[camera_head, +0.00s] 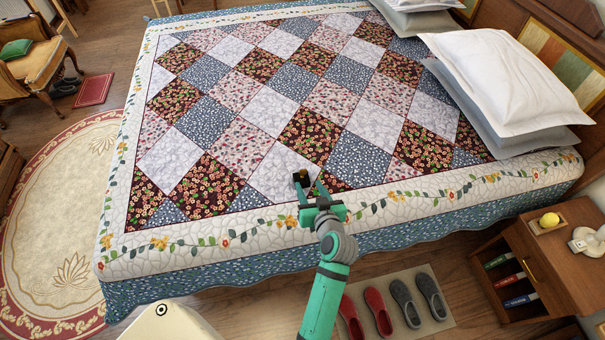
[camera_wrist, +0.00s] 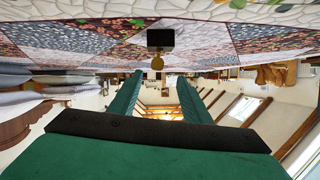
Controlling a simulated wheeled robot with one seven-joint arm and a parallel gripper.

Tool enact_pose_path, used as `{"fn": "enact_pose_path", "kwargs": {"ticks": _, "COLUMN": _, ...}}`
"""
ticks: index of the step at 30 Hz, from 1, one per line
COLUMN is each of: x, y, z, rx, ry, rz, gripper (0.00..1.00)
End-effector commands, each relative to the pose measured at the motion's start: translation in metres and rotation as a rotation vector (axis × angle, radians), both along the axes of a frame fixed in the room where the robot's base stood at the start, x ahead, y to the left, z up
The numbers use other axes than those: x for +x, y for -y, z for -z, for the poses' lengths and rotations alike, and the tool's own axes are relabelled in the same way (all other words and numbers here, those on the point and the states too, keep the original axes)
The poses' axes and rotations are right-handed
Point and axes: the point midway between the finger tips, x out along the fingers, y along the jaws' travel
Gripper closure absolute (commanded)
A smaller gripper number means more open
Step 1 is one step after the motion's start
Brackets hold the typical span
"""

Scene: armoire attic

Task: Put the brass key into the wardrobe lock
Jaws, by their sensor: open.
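A small dark block with a brass-coloured piece, likely the brass key (camera_head: 304,175), rests on the patchwork quilt near the bed's front edge. In the wrist view, which looks upside down, the rounded brass piece (camera_wrist: 157,62) shows against a black block (camera_wrist: 160,38). My gripper (camera_head: 309,184) is open, low over the quilt, with its fingertips close to the block. In the wrist view the two green fingers of my gripper (camera_wrist: 155,76) stand apart, with the brass piece lying between or just beyond their tips. I cannot tell whether they touch it. No wardrobe or lock is recognizable.
The bed (camera_head: 200,232) fills the middle, with white pillows (camera_head: 505,85) at the right. A nightstand (camera_head: 550,250) stands at the lower right. Slippers (camera_head: 403,302) lie on a mat by the bed. An oval rug (camera_head: 50,240) and a chair (camera_head: 40,65) are at the left.

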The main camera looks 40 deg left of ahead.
Motion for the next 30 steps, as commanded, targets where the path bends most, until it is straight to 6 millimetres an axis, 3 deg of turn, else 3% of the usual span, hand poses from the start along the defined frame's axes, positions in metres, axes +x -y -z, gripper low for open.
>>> {"fn": "enact_pose_path", "kwargs": {"ticks": 9, "x": 0.025, "y": -0.032, "z": 0.016, "rx": 0.0, "ry": -0.002, "rz": -0.001, "gripper": 0.56}}
{"fn": "enact_pose_path", "kwargs": {"ticks": 30, "x": 0.063, "y": -0.074, "z": 0.038, "rx": 0.0, "ry": 0.0, "rz": 0.001, "gripper": 0.56}}
